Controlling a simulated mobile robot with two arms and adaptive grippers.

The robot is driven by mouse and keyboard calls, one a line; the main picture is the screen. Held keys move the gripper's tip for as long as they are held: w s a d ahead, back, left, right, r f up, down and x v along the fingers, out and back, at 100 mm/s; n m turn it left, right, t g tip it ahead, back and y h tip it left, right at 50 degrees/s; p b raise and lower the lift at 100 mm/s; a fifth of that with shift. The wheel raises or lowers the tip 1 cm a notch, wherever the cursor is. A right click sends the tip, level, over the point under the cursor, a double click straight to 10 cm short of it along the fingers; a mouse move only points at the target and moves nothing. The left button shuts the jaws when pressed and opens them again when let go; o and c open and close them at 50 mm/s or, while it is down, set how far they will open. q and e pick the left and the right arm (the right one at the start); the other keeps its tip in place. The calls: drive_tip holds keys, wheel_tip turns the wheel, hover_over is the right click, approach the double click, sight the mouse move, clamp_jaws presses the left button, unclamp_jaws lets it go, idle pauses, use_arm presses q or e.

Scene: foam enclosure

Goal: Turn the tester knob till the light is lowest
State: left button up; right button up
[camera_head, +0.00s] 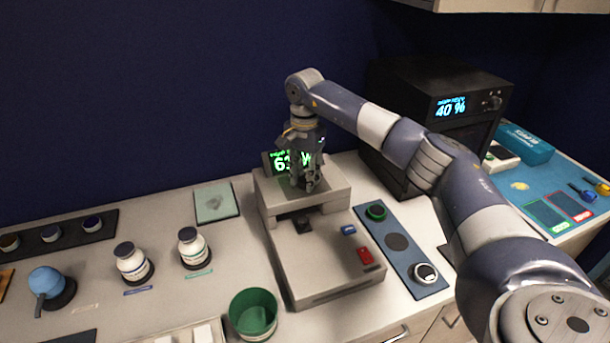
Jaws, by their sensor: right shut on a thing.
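The grey tester (325,265) stands on the counter in the middle of the view. Its raised rear part carries a small screen (279,161) with green lit digits. The first digit reads as a 6; my gripper covers part of the rest. My right gripper (307,186) points down onto the top of this rear part, its fingers shut on the tester knob. The knob itself is hidden between the fingers. My left gripper is not in view.
A black box (440,110) showing 40 % stands behind my right arm. A blue strip (405,255) with round pieces lies right of the tester. A green cup (253,313), two white bottles (133,263) and a pale green pad (216,203) are to the left.

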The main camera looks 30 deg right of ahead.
drive_tip(key=m, duration=0.3)
drive_tip(key=shift+m, duration=2.3)
drive_tip(key=o, duration=1.1)
